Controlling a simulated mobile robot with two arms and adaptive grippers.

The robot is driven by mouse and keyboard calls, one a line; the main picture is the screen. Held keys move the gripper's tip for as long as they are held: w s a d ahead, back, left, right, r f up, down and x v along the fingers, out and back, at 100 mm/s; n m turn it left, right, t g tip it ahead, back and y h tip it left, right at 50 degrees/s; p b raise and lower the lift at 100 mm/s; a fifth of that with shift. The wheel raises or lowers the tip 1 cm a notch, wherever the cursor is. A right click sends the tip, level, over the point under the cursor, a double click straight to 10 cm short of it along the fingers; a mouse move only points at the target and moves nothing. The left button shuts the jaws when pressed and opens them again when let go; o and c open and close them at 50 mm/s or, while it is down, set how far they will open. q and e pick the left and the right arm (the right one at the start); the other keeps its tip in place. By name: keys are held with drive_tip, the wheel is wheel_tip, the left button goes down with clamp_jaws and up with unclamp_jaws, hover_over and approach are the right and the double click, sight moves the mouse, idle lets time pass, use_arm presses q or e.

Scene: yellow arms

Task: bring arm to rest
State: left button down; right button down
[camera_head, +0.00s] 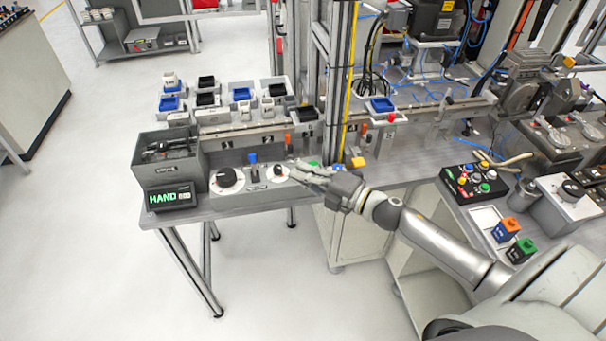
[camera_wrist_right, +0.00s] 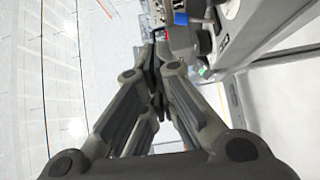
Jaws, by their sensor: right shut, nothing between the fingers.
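My right gripper (camera_head: 296,168) reaches in from the lower right in the head view, over the front of the workbench. Its fingertips are just right of the panel with dials and beside its small black knob (camera_head: 278,170). I cannot tell whether they touch the panel. In the right wrist view my right gripper (camera_wrist_right: 157,50) has its fingers brought together at the tips, with nothing between them. My left gripper is not in view.
A grey box (camera_head: 168,180) with a green HAND display stands at the bench's left end. A large dial (camera_head: 228,180) sits beside it. Small trays (camera_head: 242,95) stand behind. A black button box (camera_head: 475,182) is at right. Open floor (camera_head: 90,230) lies left.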

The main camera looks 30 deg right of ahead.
drive_tip(key=shift+s, duration=0.1)
idle(0.3)
drive_tip(key=s+d+f+m+g+h, duration=0.2)
drive_tip(key=s+d+f+m+h, duration=0.15)
drive_tip(key=f, duration=0.75)
drive_tip(key=s+d+f+m+g+h+b, duration=0.15)
drive_tip(key=s+f+m, duration=0.3)
drive_tip(key=f, duration=0.75)
drive_tip(key=s+d+f+m+g+h, duration=0.1)
drive_tip(key=s+d+f+m+h, duration=0.3)
drive_tip(key=f, duration=0.7)
drive_tip(key=s+a+f+m+g, duration=0.3)
drive_tip(key=s+f, duration=0.5)
drive_tip(key=s, duration=0.1)
drive_tip(key=s+a+f+m+g, duration=0.2)
drive_tip(key=s+f+m+g, duration=0.1)
drive_tip(key=s+f, duration=0.55)
drive_tip(key=s+a+f+m+g, duration=0.1)
drive_tip(key=s+a+f+g, duration=0.1)
drive_tip(key=s, duration=0.6)
drive_tip(key=s+a+f+m+g+b, duration=0.1)
drive_tip(key=s+a+f+m+g, duration=0.1)
drive_tip(key=s+a, duration=0.3)
drive_tip(key=s+f, duration=0.1)
drive_tip(key=s, duration=0.3)
drive_tip(key=shift+s+f, duration=0.15)
drive_tip(key=shift+f, duration=0.25)
